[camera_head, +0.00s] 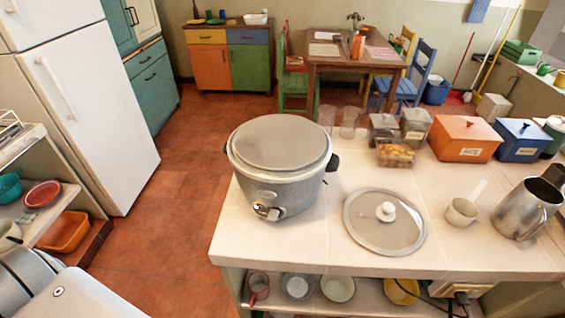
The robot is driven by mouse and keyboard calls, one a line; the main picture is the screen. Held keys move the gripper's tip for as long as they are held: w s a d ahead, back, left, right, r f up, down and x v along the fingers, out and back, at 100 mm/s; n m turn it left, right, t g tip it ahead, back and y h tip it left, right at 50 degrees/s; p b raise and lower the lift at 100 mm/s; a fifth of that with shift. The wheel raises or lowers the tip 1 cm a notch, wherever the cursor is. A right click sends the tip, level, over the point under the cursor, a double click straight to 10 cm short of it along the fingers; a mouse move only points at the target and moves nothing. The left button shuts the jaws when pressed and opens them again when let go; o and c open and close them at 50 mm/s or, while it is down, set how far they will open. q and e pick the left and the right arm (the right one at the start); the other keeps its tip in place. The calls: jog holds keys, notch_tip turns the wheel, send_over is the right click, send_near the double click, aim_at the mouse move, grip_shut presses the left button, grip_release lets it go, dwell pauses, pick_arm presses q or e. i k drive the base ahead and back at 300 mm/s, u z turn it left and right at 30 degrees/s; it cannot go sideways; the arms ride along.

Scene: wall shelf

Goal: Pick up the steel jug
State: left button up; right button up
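The steel jug (524,210) stands upright on the white counter at the right. It is a shiny metal vessel with a handle on its near right side. A darker metal item (554,176) is close behind it, cut off by the right edge of the picture; I cannot tell what it is. Neither of my grippers can be made out in this view. Nothing is seen touching the jug from my side.
A white cup (462,212) with a pale handle stands left of the jug. A glass lid (384,221) and a large rice cooker (280,165) are farther left. Orange (464,139) and blue (522,141) boxes stand behind. The counter in front of the jug is clear.

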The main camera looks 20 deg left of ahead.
aim_at(527, 207)
jog(key=k, duration=1.35)
jog(key=z, duration=0.75)
jog(key=i, duration=1.7)
jog(key=u, duration=0.75)
